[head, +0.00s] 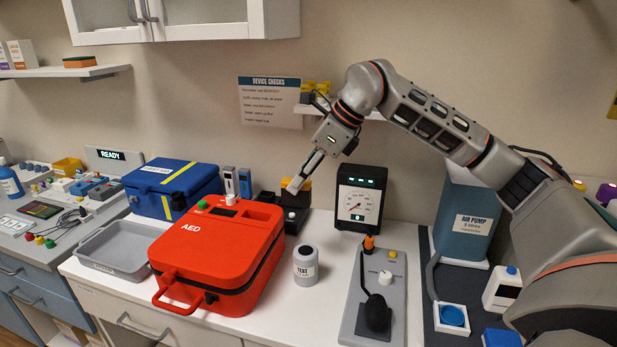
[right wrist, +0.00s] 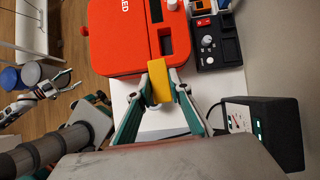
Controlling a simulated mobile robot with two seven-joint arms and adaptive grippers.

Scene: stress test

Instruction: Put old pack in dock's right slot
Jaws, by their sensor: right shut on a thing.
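My right gripper (head: 300,180) reaches down over the back of the counter, behind the red AED case. In the right wrist view my right gripper (right wrist: 159,84) is shut on a yellow pack (right wrist: 160,78). In the head view a yellow-orange block shows by the fingertips, partly hidden by them. A low black unit (head: 293,219), which looks like the dock, stands below the fingers. Its slots are too small to tell apart. My left gripper (right wrist: 66,84) shows only in the right wrist view, open and empty, away from the counter.
The red AED case (head: 215,250) lies left of the gripper, with a grey tray (head: 115,250) beyond it. A gauge box (head: 358,198) stands close on the right. A white test jar (head: 305,264) and a grey panel (head: 395,290) stand in front. Free counter is narrow.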

